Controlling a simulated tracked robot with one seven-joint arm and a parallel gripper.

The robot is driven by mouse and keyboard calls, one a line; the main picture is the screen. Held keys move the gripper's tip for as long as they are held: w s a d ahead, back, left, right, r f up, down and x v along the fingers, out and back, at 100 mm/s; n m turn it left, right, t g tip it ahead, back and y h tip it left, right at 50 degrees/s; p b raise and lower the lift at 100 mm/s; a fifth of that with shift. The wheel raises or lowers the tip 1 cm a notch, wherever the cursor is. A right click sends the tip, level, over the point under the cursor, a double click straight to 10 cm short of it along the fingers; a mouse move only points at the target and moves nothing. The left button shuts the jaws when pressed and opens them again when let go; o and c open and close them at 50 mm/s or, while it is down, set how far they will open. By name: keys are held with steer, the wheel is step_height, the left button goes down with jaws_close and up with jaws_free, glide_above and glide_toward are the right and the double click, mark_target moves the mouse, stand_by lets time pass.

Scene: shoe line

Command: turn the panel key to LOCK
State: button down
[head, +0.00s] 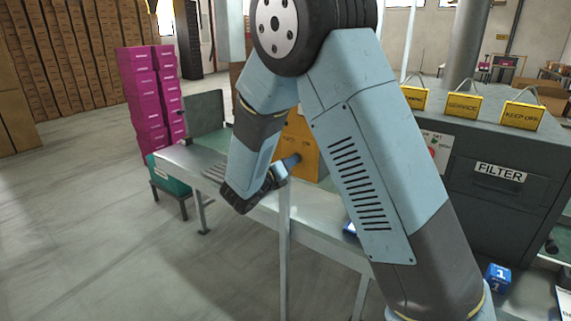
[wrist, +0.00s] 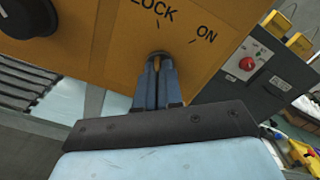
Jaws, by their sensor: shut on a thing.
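The orange panel (wrist: 100,50) fills the upper part of the wrist view, with the words LOCK and ON printed on its face and a short tick by each. My gripper (wrist: 158,62) is shut on the panel key (wrist: 157,58), just below these marks. The key is mostly hidden between the fingers, so I cannot tell exactly which mark it points at. In the head view the orange panel (head: 308,150) is partly behind my arm, and my gripper (head: 297,160) meets its face. The key cannot be made out there.
A black knob (wrist: 28,16) sits on the panel to the left. A grey FILTER cabinet (head: 490,200) with a red button (wrist: 247,63) stands to the right. A metal bench (head: 325,236) runs beneath my arm. Magenta boxes (head: 143,95) are stacked behind. The floor at left is open.

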steer(key=shift+w+r, duration=0.2)
steer(key=shift+r, duration=0.05)
steer(key=c, duration=1.3)
jaws_free()
steer(key=shift+f, duration=0.2)
steer(key=v, duration=1.3)
steer(key=shift+s+a+f, duration=0.1)
steer(key=shift+s+a, duration=0.15)
